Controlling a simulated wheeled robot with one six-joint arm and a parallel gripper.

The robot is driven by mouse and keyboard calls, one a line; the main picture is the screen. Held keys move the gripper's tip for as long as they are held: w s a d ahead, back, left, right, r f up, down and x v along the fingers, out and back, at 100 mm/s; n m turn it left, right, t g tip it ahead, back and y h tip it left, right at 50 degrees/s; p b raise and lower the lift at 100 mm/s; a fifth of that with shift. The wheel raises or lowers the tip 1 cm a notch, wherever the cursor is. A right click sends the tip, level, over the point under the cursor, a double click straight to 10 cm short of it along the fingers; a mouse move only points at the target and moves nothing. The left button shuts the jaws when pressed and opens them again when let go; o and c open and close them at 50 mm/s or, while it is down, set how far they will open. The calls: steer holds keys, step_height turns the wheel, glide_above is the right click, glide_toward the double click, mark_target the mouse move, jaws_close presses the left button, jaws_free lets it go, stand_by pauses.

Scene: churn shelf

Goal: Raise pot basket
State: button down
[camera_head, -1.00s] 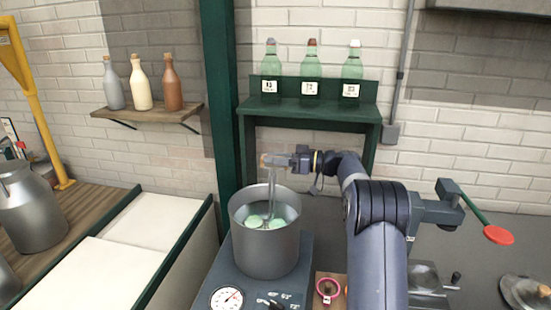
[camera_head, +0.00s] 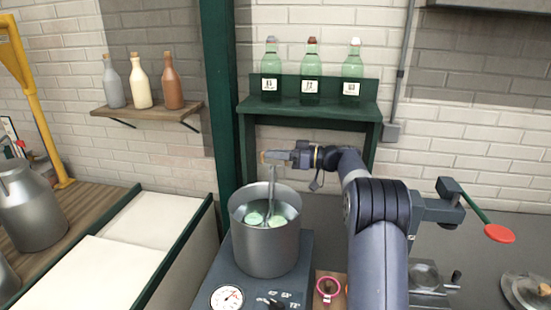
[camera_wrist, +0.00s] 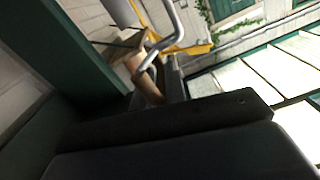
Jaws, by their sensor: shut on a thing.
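A grey metal pot (camera_head: 266,248) stands on a dark blue-grey burner box (camera_head: 302,258). The basket's metal handle (camera_head: 273,190) rises out of the pot, and pale green round things (camera_head: 262,219) show low inside. My gripper (camera_head: 268,157) is above the pot, shut on the top of the handle. In the wrist view the bent metal rod and a tan grip (camera_wrist: 150,85) lie at the jaws. The basket's lower part is hidden inside the pot.
A green shelf (camera_head: 310,107) with three green bottles stands behind the pot. A wooden wall shelf (camera_head: 150,113) with three bottles is at left. A green post (camera_head: 222,100) rises close behind the pot. White-topped counters (camera_head: 150,222) lie at left.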

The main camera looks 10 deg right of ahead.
step_height(320, 180, up, 11)
steer(key=p, duration=0.1)
stand_by(0.4)
steer(key=c, duration=1.5)
jaws_free()
steer(key=shift+f, duration=0.1)
steer(key=b+v, duration=0.2)
steer(key=v, duration=0.8)
steer(key=shift+s+d, duration=0.2)
steer(key=shift+d, duration=0.15)
steer(key=shift+a, duration=0.1)
